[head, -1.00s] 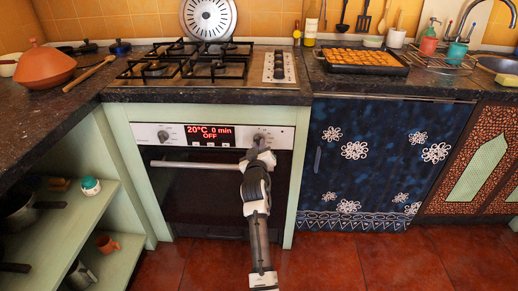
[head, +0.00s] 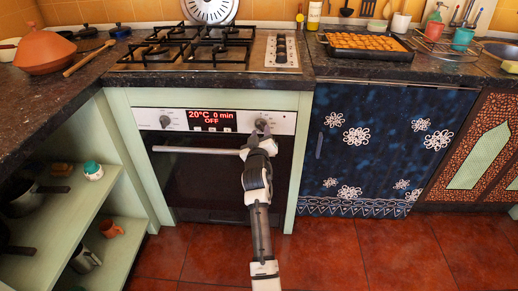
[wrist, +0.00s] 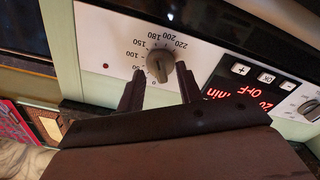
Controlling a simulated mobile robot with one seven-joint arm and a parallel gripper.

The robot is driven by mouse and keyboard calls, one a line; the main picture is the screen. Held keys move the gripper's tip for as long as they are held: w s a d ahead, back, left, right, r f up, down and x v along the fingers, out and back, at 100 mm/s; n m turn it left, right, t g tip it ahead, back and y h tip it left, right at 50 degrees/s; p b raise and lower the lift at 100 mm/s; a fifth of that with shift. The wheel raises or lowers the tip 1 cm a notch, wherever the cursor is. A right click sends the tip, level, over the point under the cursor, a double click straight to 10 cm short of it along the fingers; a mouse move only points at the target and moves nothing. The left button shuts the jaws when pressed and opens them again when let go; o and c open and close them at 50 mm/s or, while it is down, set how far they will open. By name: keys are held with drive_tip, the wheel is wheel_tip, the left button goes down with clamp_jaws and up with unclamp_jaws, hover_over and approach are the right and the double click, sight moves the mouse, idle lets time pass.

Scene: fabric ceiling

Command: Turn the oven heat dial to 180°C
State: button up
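The oven heat dial (head: 260,124) is the right-hand knob on the white control panel. In the wrist view the heat dial (wrist: 160,64) is a grey knob, seen upside down, ringed by numbers from 0 to 220. Its exact pointer position is hard to tell. My gripper (head: 263,131) is at the dial and partly covers it in the head view. In the wrist view my gripper (wrist: 159,76) is open, with one finger on each side of the knob and visible gaps. The red display (head: 212,119) reads 20°C, 0 min, OFF.
A second knob (head: 165,121) is at the panel's left end. The oven door handle (head: 195,150) runs below the panel. The gas hob (head: 190,50) and worktop are above. Open shelves (head: 75,210) stand left, a blue cupboard (head: 380,150) right.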

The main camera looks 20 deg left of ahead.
drive_tip(key=v, duration=1.2)
drive_tip(key=shift+s, duration=0.25)
